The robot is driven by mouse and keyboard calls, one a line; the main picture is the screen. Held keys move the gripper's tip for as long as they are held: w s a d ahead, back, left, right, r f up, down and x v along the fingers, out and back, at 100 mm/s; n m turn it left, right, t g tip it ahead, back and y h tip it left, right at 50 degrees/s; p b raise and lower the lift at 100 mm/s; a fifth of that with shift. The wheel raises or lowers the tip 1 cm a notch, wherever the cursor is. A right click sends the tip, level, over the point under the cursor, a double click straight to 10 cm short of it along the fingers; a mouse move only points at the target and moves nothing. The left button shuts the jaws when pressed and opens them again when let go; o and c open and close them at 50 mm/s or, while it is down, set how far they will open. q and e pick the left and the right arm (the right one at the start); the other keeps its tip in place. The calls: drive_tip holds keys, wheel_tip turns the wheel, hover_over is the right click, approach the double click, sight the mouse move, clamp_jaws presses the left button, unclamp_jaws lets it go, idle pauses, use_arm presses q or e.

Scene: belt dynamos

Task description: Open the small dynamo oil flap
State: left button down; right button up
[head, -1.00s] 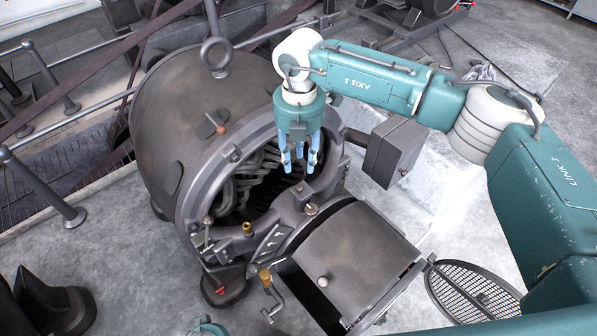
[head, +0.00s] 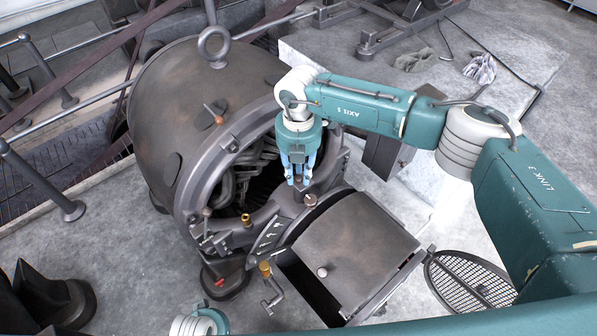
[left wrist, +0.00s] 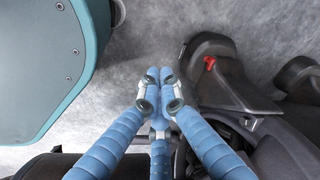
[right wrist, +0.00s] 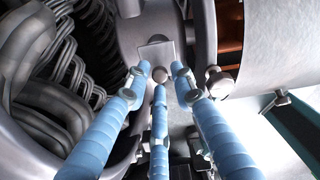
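The small oil flap looks to be the little pale plate (right wrist: 155,50) with a round knob (right wrist: 160,74) on the dynamo's front ring, in the right wrist view. It lies flat on the ring. My right gripper (right wrist: 160,80) is open, its blue fingertips spread around the knob; whether they touch it I cannot tell. In the head view this gripper (head: 299,183) hangs at the front ring of the dark dynamo (head: 180,100) and hides most of the plate. My left gripper (left wrist: 159,75) is shut and empty, pointing at the floor in the left wrist view.
A larger knob (right wrist: 221,83) stands right of the plate. A big brown-grey cover (head: 355,250) with its own knob sits in front of the dynamo. Brass fittings (head: 265,268) stick out at left. A round mesh grille (head: 468,280) is at lower right. Coils fill the dynamo opening.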

sight(301, 176)
clamp_jaws()
